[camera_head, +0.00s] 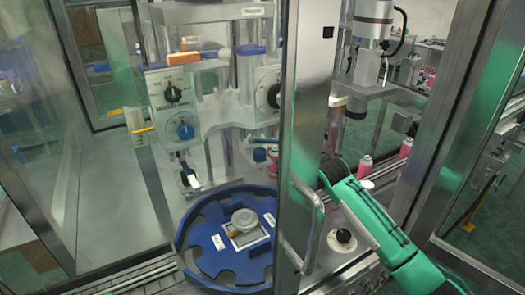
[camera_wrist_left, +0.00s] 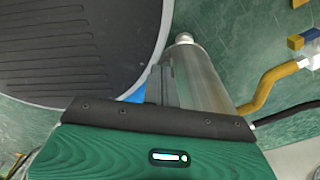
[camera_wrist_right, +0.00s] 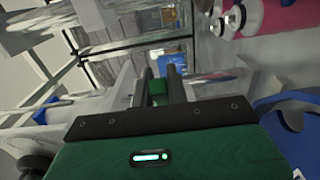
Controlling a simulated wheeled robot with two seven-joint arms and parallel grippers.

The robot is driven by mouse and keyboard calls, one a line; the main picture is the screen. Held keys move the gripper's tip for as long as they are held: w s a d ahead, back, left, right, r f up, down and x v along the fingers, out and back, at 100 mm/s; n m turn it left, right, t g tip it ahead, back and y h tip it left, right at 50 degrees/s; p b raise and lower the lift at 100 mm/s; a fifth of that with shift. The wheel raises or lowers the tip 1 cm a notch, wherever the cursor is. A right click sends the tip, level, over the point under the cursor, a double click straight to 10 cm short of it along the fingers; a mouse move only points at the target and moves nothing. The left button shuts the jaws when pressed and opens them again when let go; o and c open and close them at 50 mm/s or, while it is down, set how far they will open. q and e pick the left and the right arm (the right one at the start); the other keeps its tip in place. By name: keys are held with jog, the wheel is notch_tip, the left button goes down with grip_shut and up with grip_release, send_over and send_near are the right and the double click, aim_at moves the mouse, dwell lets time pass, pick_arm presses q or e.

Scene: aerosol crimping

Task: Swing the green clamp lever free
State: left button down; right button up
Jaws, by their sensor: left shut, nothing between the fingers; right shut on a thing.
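In the right wrist view my right gripper (camera_wrist_right: 161,72) is shut on a small green piece, the green clamp lever (camera_wrist_right: 158,88), which shows between its two dark fingers. Most of the lever is hidden. In the head view my green right arm (camera_head: 375,225) comes in from the lower right, and its gripper is hidden behind the steel door post. In the left wrist view my left gripper (camera_wrist_left: 158,82) is shut and empty. It is beside a metal cylinder (camera_wrist_left: 205,75); I cannot tell whether they touch. The left gripper is outside the head view.
A steel door post (camera_head: 307,100) with a handle (camera_head: 316,225) stands before the machine. A blue star wheel (camera_head: 205,260) lies below the dials. Pink cans (camera_head: 365,165) stand along the conveyor. A dark ribbed disc (camera_wrist_left: 75,45) and orange hose (camera_wrist_left: 270,80) are near my left gripper.

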jog(key=shift+w+b, duration=0.3)
jog(key=shift+w, duration=0.55)
jog(key=shift+f, duration=0.1)
jog(key=shift+w+a+b, duration=0.15)
jog(key=shift+w+b, duration=0.3)
jog(key=shift+w, duration=0.1)
jog(key=shift+w+a+b, duration=0.15)
jog(key=shift+w+b, duration=0.25)
jog(key=shift+w, duration=0.15)
jog(key=o, duration=0.8)
jog(key=shift+s, duration=0.1)
